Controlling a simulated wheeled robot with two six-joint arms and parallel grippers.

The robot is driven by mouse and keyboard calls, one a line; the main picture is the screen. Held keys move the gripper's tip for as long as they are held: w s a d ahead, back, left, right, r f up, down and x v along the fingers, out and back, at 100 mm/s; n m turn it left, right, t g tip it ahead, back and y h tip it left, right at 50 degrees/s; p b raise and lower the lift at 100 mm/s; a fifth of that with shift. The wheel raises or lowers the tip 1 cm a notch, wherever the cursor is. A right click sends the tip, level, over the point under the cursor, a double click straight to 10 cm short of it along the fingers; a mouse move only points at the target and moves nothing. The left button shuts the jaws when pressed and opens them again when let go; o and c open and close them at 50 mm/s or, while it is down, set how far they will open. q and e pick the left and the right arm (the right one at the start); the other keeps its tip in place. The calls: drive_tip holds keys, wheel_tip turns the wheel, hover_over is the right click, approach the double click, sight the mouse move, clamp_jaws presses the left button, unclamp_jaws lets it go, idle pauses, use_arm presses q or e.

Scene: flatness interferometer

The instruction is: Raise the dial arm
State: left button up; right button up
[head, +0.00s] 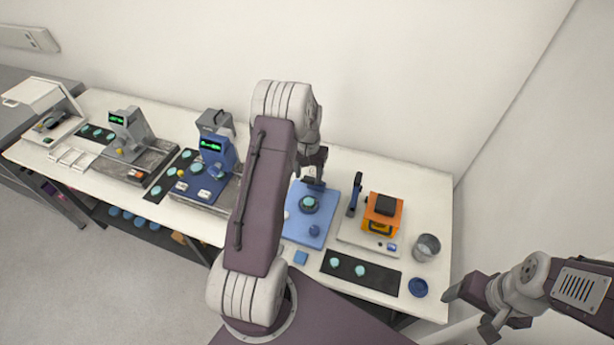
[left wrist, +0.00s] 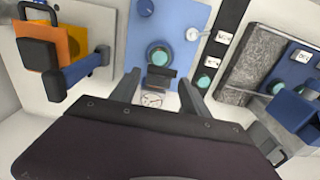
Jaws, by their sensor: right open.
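A blue base plate (head: 325,203) carries a dark round stage with a teal disc (head: 308,201); the disc also shows in the left wrist view (left wrist: 159,56). A dark bar, apparently the dial arm (head: 314,184), lies behind the disc. In the left wrist view this bar (left wrist: 160,73) sits beside the disc, with a pale round dial face (left wrist: 152,100) near it. My left gripper (head: 314,160) is open above the rear of the plate, its fingers (left wrist: 159,91) on either side of the bar; contact cannot be told. My right gripper (head: 470,310) is open and empty, off the table's right front.
An orange device (head: 382,214) with a blue lever (head: 354,195) stands right of the plate. A blue instrument (head: 217,160) stands left. A grey cup (head: 426,247), a blue dish (head: 418,287) and a black strip (head: 383,279) with teal discs lie at the right front.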

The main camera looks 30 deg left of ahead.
use_arm(q)
drive_tip(key=shift+o, duration=1.4)
drive_tip(key=shift+w+f, duration=0.15)
drive_tip(key=shift+w, duration=0.2)
drive_tip(key=shift+w+a+f, duration=0.15)
drive_tip(key=shift+w+f, duration=0.1)
drive_tip(key=shift+w, duration=0.2)
drive_tip(key=shift+s+r, duration=0.1)
drive_tip(key=shift+r, duration=0.15)
wheel_tip(320, 180, up, 8)
drive_tip(key=b, duration=0.2)
drive_tip(key=shift+r, duration=0.25)
use_arm(e)
drive_tip(key=shift+w+a+f, duration=0.1)
drive_tip(key=shift+w+f, duration=0.15)
drive_tip(key=shift+f, duration=0.35)
drive_tip(key=shift+w+a+f, duration=0.1)
drive_tip(key=shift+w+f, duration=0.15)
drive_tip(key=shift+f, duration=0.35)
drive_tip(key=shift+s, duration=0.1)
use_arm(q)
drive_tip(key=shift+f, duration=0.1)
use_arm(e)
drive_tip(key=shift+f, duration=0.1)
